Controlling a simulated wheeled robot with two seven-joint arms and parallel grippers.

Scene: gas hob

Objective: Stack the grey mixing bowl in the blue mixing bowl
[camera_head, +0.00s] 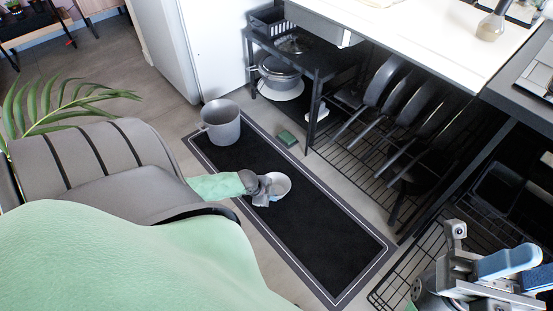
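My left gripper (266,192), with grey-blue fingers, reaches in from the left over the dark floor mat. A small light grey bowl (281,183) shows right at its fingertips. The fingers overlap the bowl's left side, but I cannot tell whether they are shut on its rim. I also cannot tell whether the bowl rests on the mat or hangs above it. My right gripper (522,272), with blue fingers, is large at the lower right, partly cut off by the picture's edge, and its opening is unclear. I cannot make out a blue mixing bowl.
A grey bucket-like pot (220,130) stands at the mat's (325,252) far end. A grey chair (85,160) is at the left. A black shelf (310,62) with a lidded pot (279,72) and a rack of pans (425,115) stand under the white counter (425,30).

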